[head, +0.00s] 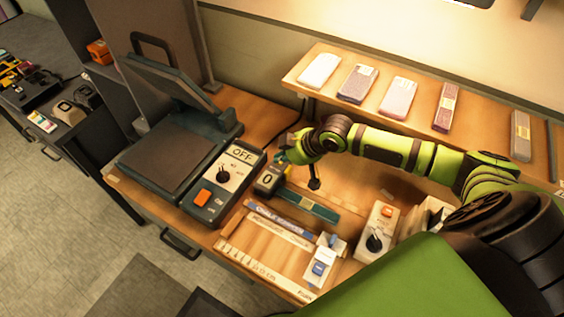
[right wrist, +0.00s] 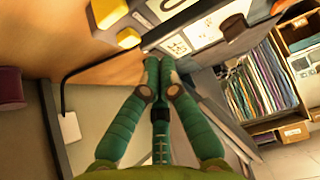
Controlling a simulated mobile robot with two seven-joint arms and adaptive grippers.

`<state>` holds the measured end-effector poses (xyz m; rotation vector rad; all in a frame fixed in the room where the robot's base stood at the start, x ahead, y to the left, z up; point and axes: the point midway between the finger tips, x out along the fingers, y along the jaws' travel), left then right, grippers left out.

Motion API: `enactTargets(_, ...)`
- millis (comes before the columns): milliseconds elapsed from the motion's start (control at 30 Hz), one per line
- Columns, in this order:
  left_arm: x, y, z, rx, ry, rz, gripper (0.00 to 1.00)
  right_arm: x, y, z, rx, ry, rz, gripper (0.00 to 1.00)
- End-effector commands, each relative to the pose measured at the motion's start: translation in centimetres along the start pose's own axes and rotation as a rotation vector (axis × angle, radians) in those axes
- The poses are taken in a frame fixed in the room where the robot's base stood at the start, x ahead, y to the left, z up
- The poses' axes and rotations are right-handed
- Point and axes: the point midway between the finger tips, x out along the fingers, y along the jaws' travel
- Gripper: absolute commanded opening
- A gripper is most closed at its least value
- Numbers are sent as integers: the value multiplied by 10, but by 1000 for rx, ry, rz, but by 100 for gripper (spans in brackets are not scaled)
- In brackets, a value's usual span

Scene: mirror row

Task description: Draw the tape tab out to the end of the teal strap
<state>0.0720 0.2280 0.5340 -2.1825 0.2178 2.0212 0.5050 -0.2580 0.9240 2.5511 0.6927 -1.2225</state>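The teal strap (head: 306,203) lies flat on the wooden bench in the head view. A dark tape case (head: 268,179) with a "0" on its face sits just left of the strap's near-left end. I cannot make out the tape tab. My right gripper (head: 285,157) is just above and right of the case, close to it. The right wrist view shows its green fingers (right wrist: 159,62) drawn together at the tips. Whether anything thin is between them I cannot tell. My left gripper is not in view.
A press (head: 165,150) and a control box reading OFF (head: 226,177) stand left of the case. A box with a dark knob (head: 377,232) stands right of the strap. Rulers (head: 262,262) lie in front. A shelf (head: 385,112) with several packets runs behind my arm.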

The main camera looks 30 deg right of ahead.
Motion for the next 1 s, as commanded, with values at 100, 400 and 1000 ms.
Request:
enactTargets(100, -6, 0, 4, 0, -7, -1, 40, 23, 0, -2, 2, 2, 0, 0)
enactTargets(400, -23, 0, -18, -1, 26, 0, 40, 49, 1, 8, -2, -5, 3, 0)
enactTargets(1000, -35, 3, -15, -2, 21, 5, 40, 36, 0, 31, -2, 1, 1, 0)
